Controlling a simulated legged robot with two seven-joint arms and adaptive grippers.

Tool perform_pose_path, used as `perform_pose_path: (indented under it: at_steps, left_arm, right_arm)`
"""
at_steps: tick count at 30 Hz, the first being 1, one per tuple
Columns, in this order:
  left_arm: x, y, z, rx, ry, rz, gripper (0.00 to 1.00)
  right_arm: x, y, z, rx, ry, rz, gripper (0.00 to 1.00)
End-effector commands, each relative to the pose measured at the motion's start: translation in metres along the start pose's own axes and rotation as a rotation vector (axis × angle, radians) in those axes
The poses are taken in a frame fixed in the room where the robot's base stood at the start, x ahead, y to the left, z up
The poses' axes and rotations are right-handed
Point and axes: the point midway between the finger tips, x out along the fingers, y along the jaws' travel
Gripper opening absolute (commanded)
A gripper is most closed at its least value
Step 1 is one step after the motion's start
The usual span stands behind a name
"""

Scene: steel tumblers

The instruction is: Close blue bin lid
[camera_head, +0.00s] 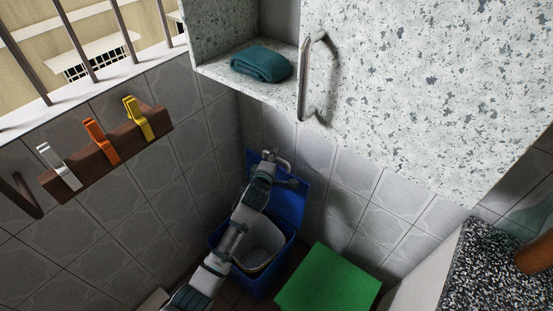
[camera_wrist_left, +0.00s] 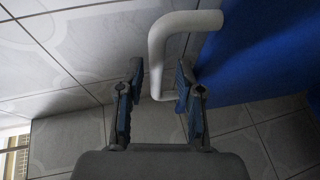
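The blue bin (camera_head: 262,284) stands on the floor against the tiled wall, with a pale liner (camera_head: 262,238) inside. Its blue lid (camera_head: 292,204) is raised upright at the back; it also fills the right of the left wrist view (camera_wrist_left: 265,55). A pale bent handle (camera_wrist_left: 157,55) is beside the lid. My left gripper (camera_wrist_left: 155,100) is open, with its fingers on either side of the handle's lower end. I cannot tell whether a finger touches it. In the head view my left arm reaches over the bin and partly hides it. My right gripper is not in view.
A green-topped box (camera_head: 328,281) stands right of the bin. A speckled cabinet (camera_head: 430,80) with a metal handle overhangs above; a teal cloth (camera_head: 262,63) lies on its shelf. A wooden rack (camera_head: 105,168) with coloured hooks is on the left wall. A speckled counter (camera_head: 495,275) is at lower right.

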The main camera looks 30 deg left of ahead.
Motion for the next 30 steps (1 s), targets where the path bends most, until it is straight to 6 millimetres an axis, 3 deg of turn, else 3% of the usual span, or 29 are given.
perform_pose_path:
  at_steps: [5,9,10,23,30]
  left_arm:
    - [0.0,0.001,0.0,0.0,0.0,0.001,0.37]
    - [0.0,0.001,0.0,0.0,0.0,0.0,0.04]
    - [0.0,0.0,0.0,0.001,0.0,0.0,0.0]
    - [-0.005,-0.004,-0.001,-0.005,0.0,0.009,0.0]
    - [-0.034,-0.014,-0.012,-0.046,0.0,0.092,0.0]
  right_arm:
    - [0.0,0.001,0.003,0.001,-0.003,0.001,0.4]
    - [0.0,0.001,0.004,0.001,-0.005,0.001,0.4]
    - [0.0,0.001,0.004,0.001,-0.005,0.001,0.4]
    - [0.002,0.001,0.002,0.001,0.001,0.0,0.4]
    - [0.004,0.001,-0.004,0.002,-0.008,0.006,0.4]
